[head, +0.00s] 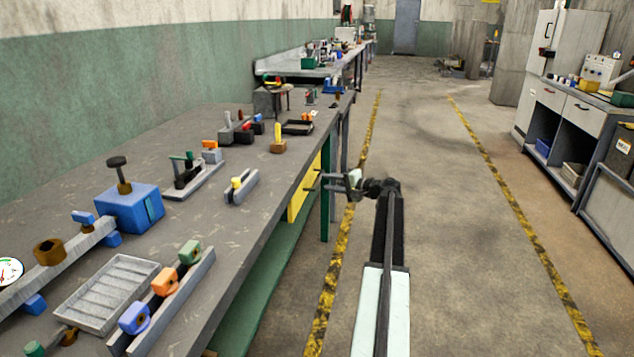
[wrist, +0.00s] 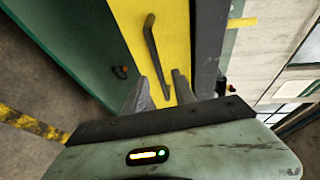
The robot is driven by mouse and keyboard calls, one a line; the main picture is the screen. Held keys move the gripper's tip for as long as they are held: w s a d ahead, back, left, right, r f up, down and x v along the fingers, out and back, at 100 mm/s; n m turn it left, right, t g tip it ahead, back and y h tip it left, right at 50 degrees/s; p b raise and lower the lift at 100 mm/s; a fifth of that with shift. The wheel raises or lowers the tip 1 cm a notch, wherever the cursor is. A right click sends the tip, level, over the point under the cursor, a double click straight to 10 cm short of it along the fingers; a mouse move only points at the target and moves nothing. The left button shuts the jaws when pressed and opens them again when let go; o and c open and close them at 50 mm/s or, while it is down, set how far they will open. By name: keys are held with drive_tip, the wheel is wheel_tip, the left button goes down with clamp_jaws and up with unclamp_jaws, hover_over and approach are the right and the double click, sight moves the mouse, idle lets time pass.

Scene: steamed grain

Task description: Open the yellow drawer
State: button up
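The yellow drawer (head: 297,205) is under the front edge of the long workbench, its front facing the aisle. It looks shut in the head view. In the wrist view its yellow front (wrist: 120,15) fills the upper middle. A dark bar handle (wrist: 152,45) runs down it at a slight tilt. My gripper (head: 312,182) is in front of the drawer, its fingers pointing at it. In the wrist view my gripper (wrist: 160,78) is open, and the handle's lower end shows between the two fingers. I cannot tell if they touch it.
The workbench (head: 225,215) carries a blue box (head: 125,212), a grey tray (head: 105,290) and several small fixtures. A green bench leg (head: 326,195) stands just right of the drawer. The floor between the yellow-black lines is clear. Cabinets (head: 570,120) stand at the right.

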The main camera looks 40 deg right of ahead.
sight(318, 181)
drive_tip(key=x, duration=0.5)
drive_tip(key=shift+w+b, duration=0.25)
drive_tip(key=shift+b, duration=0.15)
clamp_jaws()
drive_tip(key=shift+f, duration=0.1)
idle(0.8)
